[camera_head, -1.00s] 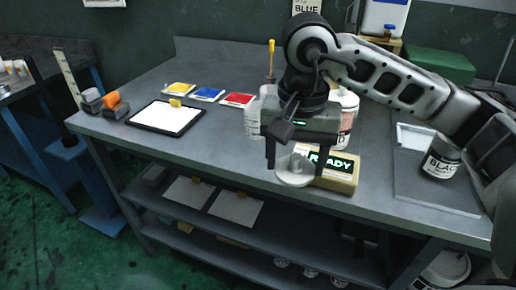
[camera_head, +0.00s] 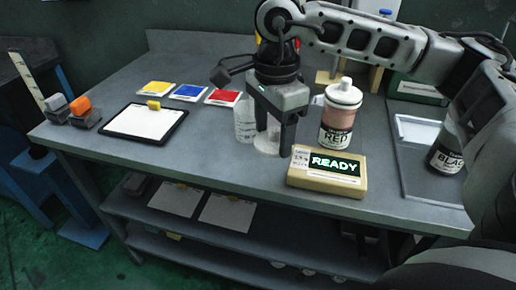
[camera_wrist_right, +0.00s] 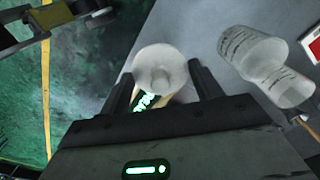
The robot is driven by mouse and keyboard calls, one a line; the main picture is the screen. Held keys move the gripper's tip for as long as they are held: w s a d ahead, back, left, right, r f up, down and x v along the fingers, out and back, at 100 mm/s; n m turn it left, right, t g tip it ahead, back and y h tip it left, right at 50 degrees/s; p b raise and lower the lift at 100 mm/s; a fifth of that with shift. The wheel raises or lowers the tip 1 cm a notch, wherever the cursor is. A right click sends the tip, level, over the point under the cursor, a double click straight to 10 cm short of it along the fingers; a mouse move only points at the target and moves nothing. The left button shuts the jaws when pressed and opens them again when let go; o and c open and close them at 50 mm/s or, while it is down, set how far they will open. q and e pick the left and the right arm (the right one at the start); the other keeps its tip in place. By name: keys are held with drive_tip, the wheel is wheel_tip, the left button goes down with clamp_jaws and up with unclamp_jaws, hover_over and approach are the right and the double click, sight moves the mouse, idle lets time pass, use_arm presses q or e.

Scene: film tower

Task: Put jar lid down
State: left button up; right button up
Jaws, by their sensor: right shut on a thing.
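The jar lid, a pale round disc with a knob (camera_head: 266,146), is between the fingers of my right gripper (camera_head: 273,140). The lid also shows face-on in the right wrist view (camera_wrist_right: 160,65), between the two dark fingers. In the head view it is low over the grey bench, beside a clear bottle (camera_head: 243,118) and left of the READY box; I cannot tell whether it touches the bench. The black-labelled jar (camera_head: 446,155) stands at the right, its top partly hidden by my arm. My left gripper is not in view.
The READY box (camera_head: 327,180) sits near the bench's front edge. A red-labelled bottle (camera_head: 337,125) stands behind it. Yellow, blue and red cards (camera_head: 188,92) lie behind a white board (camera_head: 145,121). The front middle of the bench (camera_head: 210,160) is clear.

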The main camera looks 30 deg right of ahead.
sight(261, 134)
drive_tip(key=w+f, duration=0.3)
drive_tip(key=shift+a+f, duration=0.3)
drive_tip(key=f, duration=0.3)
drive_tip(key=shift+w+f, duration=0.2)
drive_tip(key=shift+f, duration=0.15)
drive_tip(key=shift+f, duration=0.25)
drive_tip(key=o, duration=1)
drive_tip(key=shift+r, duration=0.1)
